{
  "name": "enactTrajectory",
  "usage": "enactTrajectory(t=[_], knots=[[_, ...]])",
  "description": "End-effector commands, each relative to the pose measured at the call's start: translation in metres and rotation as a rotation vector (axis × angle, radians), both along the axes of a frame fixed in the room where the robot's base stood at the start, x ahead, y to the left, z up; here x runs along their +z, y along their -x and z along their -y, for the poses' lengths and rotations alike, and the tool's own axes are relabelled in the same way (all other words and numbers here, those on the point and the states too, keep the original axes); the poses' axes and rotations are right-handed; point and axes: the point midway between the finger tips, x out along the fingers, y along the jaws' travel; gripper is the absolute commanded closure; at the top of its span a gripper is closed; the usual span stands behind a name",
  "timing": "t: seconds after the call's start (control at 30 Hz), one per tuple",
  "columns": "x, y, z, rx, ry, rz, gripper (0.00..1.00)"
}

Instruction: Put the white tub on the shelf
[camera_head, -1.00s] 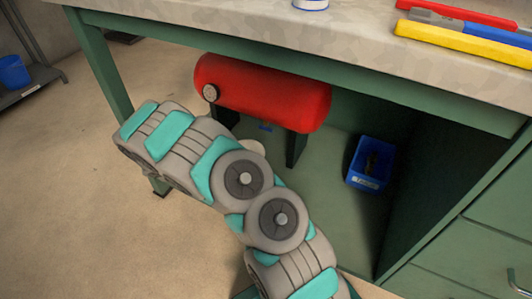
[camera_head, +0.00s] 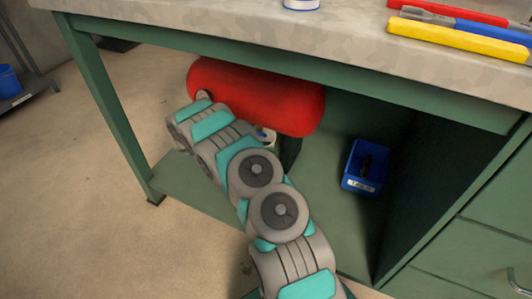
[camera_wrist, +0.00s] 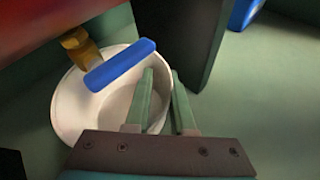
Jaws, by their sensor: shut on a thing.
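The white tub (camera_wrist: 75,112) is a round, open container under the red tank, seen in the wrist view. A brass valve (camera_wrist: 80,45) with a blue handle (camera_wrist: 120,65) hangs over its mouth and hides part of it. My gripper (camera_wrist: 162,84) is shut on the tub's right wall, one finger inside the rim and one outside. In the head view my arm reaches under the bench and covers most of the tub and my gripper. A grey rack shelf (camera_head: 38,100) stands at the far left; the green bottom board (camera_head: 330,235) lies under the bench.
The red tank (camera_head: 270,95) sits close above my arm, with a dark support leg (camera_wrist: 180,40) right of the tub. A blue bin (camera_head: 362,170) stands further right on the board. A green bench leg (camera_head: 105,110) is at left. The left floor is clear.

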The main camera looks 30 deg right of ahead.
Motion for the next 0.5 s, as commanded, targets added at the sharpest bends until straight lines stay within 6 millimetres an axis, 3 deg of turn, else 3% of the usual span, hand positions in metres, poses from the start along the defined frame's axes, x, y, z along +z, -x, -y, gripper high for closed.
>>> enactTrajectory(t=[0.1,0.33,0.5], knots=[[-0.002,-0.004,0.007,0.000,0.001,-0.001,1.00],[-0.035,-0.003,0.005,0.001,-0.001,-0.003,1.00],[-0.036,-0.004,0.005,0.001,0.000,-0.001,1.00]])
